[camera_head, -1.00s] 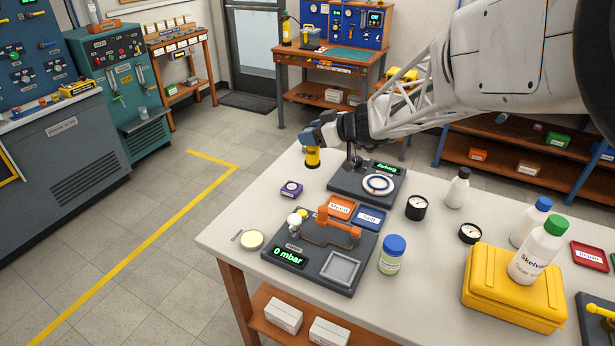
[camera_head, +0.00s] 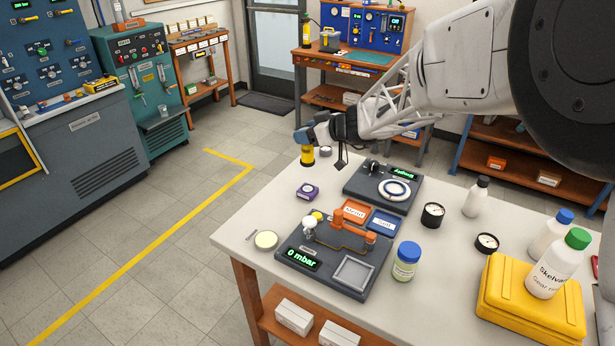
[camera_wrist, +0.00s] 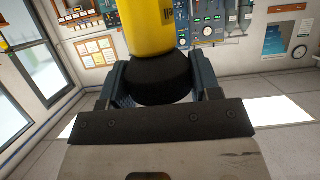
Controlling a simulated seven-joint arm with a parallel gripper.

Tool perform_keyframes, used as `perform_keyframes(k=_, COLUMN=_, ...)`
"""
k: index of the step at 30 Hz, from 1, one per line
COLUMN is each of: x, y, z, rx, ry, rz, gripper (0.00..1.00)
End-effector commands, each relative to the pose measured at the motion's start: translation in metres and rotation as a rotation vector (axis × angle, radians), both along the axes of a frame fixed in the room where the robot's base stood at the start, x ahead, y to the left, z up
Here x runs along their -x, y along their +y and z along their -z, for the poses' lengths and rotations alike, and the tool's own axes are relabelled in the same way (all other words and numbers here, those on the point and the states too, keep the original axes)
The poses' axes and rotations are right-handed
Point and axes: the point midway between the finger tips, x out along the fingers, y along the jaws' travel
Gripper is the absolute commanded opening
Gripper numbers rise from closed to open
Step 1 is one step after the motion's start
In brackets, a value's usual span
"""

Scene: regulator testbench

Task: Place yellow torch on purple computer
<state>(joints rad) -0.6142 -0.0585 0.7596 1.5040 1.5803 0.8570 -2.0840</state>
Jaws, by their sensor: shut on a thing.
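My gripper (camera_head: 306,138) is shut on the yellow torch (camera_head: 307,156), which hangs upright below it at the far left corner of the white table. In the wrist view the torch's black end sits between the two fingers, and its yellow body (camera_wrist: 147,28) extends up out of the picture. The small purple computer (camera_head: 307,192) lies on the table near its left edge. In the head view the torch appears just above the computer, with a gap between them. I cannot tell the exact height or depth offset.
Right of the computer is a dark panel with a white ring (camera_head: 393,189). Nearer stands a gauge panel reading 0 mbar (camera_head: 305,258). A blue-capped jar (camera_head: 406,262) and a yellow case (camera_head: 530,310) stand further right. Floor lies open left of the table (camera_head: 235,238).

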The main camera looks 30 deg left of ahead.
Motion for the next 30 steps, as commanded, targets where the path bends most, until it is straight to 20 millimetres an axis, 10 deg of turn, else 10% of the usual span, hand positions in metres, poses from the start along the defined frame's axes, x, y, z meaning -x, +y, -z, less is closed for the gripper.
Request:
perform_keyframes(k=12, x=0.000, y=0.000, z=0.051, rx=0.001, ry=0.001, rz=0.000, gripper=0.07)
perform_keyframes(k=30, x=0.000, y=0.000, z=0.069, rx=0.001, ry=0.002, rz=0.000, gripper=0.07)
